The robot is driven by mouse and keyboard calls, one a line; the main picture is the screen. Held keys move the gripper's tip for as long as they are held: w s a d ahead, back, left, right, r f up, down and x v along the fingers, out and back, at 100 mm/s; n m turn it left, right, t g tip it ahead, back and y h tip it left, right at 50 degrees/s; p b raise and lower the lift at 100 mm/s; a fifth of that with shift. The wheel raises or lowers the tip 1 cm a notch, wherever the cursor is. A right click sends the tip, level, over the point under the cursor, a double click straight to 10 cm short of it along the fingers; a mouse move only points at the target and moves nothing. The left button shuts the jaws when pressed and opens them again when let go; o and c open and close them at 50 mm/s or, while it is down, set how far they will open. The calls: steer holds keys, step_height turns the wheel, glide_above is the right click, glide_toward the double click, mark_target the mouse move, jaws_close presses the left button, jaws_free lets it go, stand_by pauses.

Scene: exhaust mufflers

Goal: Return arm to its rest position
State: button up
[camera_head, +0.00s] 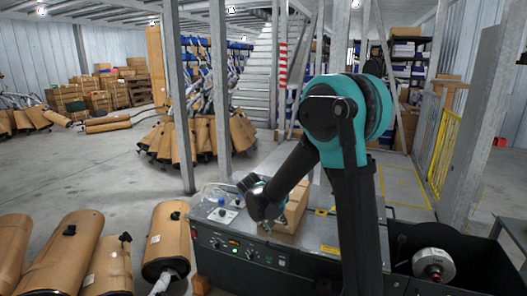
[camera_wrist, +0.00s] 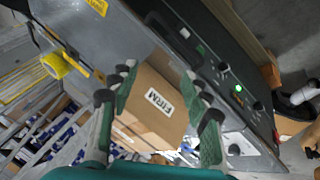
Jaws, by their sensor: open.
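My teal and black arm (camera_head: 350,130) is bent, with its forearm reaching down and left over the machine. My gripper (camera_head: 252,190) hangs above the machine top, in front and to the left of a brown cardboard box (camera_head: 297,208). In the wrist view my gripper (camera_wrist: 160,78) is open, its two green fingers spread apart. The box (camera_wrist: 150,122), with a printed white label, shows between and beyond the fingers. It sits on the machine top. The fingers seem clear of it, though the exact gap is hard to judge.
The grey machine (camera_head: 235,243) has a front control panel with a green light. Cardboard-wrapped mufflers (camera_head: 165,240) lie at the left front. Metal posts (camera_head: 178,100) stand behind the machine. A dark bin with a reel (camera_head: 432,264) is at the right. Open floor lies at the left.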

steer(key=s+d+y, duration=0.1)
steer(key=s+d, duration=0.3)
steer(key=s, duration=0.4)
steer(key=s+d+y, duration=0.1)
steer(key=s+d, duration=0.4)
steer(key=s, duration=0.3)
steer(key=s+d+f+y, duration=0.1)
steer(key=s+d+y, duration=0.1)
steer(key=s+d, duration=0.3)
steer(key=s, duration=0.3)
steer(key=shift+d+m, duration=0.15)
steer(key=shift+m, duration=0.25)
steer(key=shift+f, duration=0.1)
